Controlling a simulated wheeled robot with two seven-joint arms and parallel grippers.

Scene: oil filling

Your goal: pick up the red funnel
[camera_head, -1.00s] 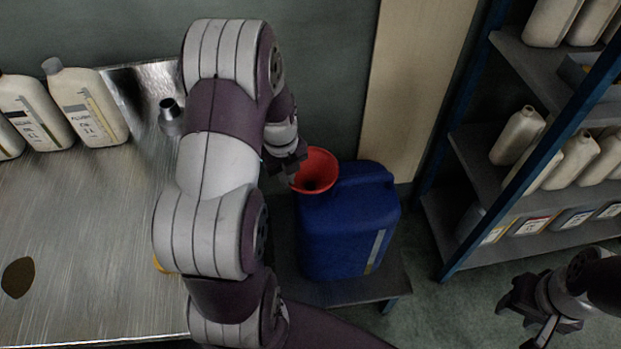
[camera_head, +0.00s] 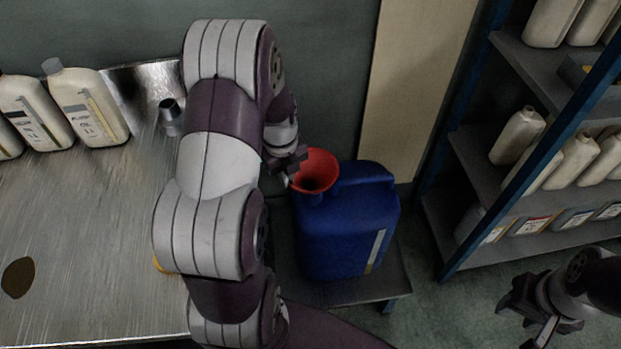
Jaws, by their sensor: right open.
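The red funnel (camera_head: 316,170) sits upright in the top of the blue jerrycan (camera_head: 345,225), at the can's left side. My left gripper (camera_head: 291,172) is at the funnel's left rim, touching or very close to it. My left arm hides part of that gripper, and I cannot make out whether its jaws are closed on the rim. My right gripper (camera_head: 522,322) is at the lower right, open and empty, far from the funnel.
The jerrycan stands on a low grey stand (camera_head: 385,285). A metal table (camera_head: 90,240) on the left holds several white bottles (camera_head: 88,105) and a small metal nozzle (camera_head: 170,115). A blue-framed shelf (camera_head: 475,185) with bottles stands at the right.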

